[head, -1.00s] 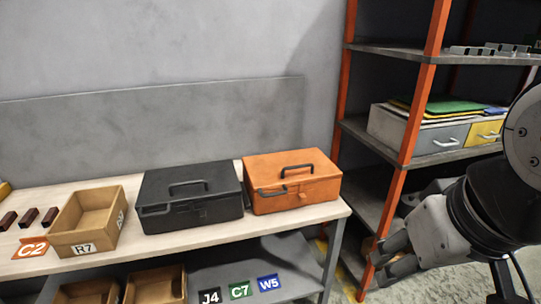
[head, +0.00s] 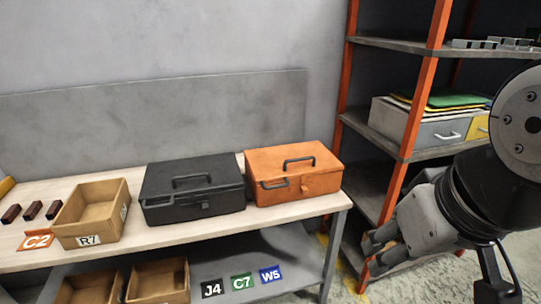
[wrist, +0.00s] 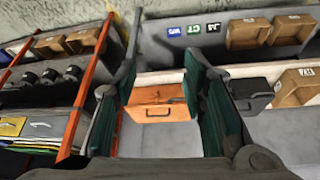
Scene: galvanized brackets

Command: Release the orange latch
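The orange toolbox (head: 270,163) stands shut at the right end of the bench, with a black handle on its lid. Its small orange latch (head: 307,189) is on the front face, right of a black front handle (head: 273,184). My gripper (head: 376,252) is right of and lower than the box, in front of the shelf rack, apart from the latch. In the wrist view my gripper (wrist: 163,70) is open and empty, its green-padded fingers well apart. The orange toolbox (wrist: 155,112) shows at a distance between them, inverted; the latch is too small to tell there.
A black toolbox (head: 193,172) stands left of the orange one, then a wooden bin (head: 70,237) marked R7. The rack's orange post (head: 412,110) rises close behind my gripper. More bins are on the bench's lower shelf (head: 290,275).

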